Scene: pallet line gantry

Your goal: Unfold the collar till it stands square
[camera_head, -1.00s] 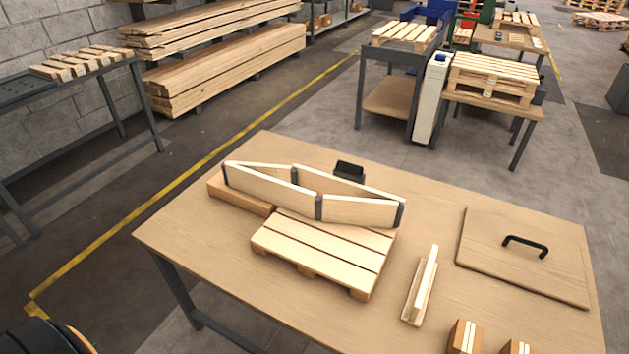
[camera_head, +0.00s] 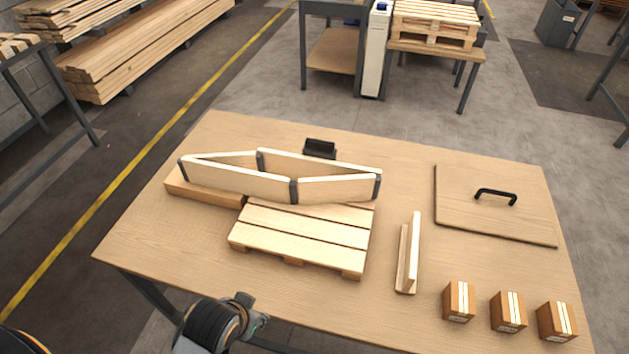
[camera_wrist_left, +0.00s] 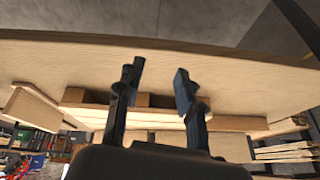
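The collar (camera_head: 228,180) is a set of pale boards joined by dark hinges. It is folded into a narrow, flattened loop, standing on edge. Its left part is over a wooden bar (camera_head: 203,191), and its right part is at the back of the slatted pallet (camera_head: 300,236). My left gripper (camera_head: 255,312) is low at the table's front edge, in front of the pallet and apart from it. In the left wrist view its two fingers (camera_wrist_left: 157,78) are spread, with nothing between them. My right gripper is not in view.
A wooden panel with a black handle (camera_head: 497,204) lies at the right. An angled wooden piece (camera_head: 411,258) lies right of the pallet. Several small boxes (camera_head: 508,310) stand at the front right. A black block (camera_head: 319,149) sits behind the collar. The table's front left is clear.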

